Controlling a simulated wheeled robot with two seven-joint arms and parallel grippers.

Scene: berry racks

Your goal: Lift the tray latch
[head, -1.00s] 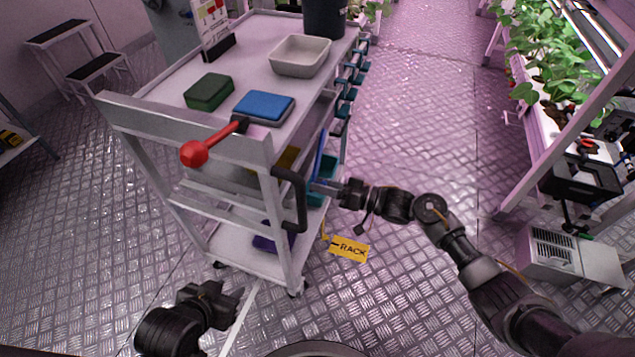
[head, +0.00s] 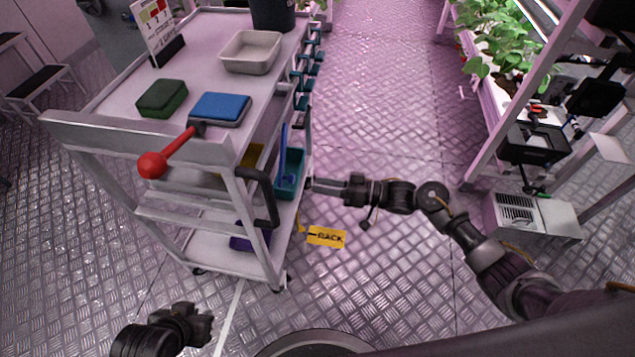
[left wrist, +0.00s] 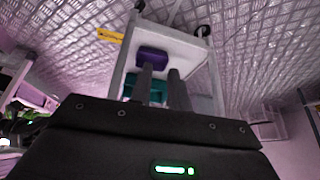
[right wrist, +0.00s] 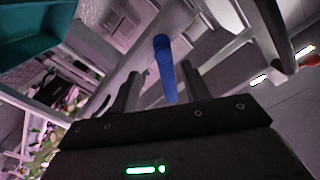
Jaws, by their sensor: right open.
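A lever with a red ball knob (head: 152,165), probably the tray latch, sticks out from the near end of the white cart (head: 130,135). A black handle (head: 268,200) is fixed at the cart's near right corner. My right gripper (head: 312,184) is open and empty, just right of that handle, apart from it. In the right wrist view a blue upright piece (right wrist: 165,70) shows beyond and between its fingers (right wrist: 160,90). My left gripper (head: 207,322) is low, in front of the cart and well below the knob. Its fingers (left wrist: 163,85) are apart with nothing held.
The cart's top holds a green pad (head: 162,98), a blue pad (head: 220,108), a grey tray (head: 251,52) and a dark bin (head: 273,14). Teal bins (head: 290,172) hang along its right side. A plant rack (head: 485,130) stands right. The floor aisle between is clear.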

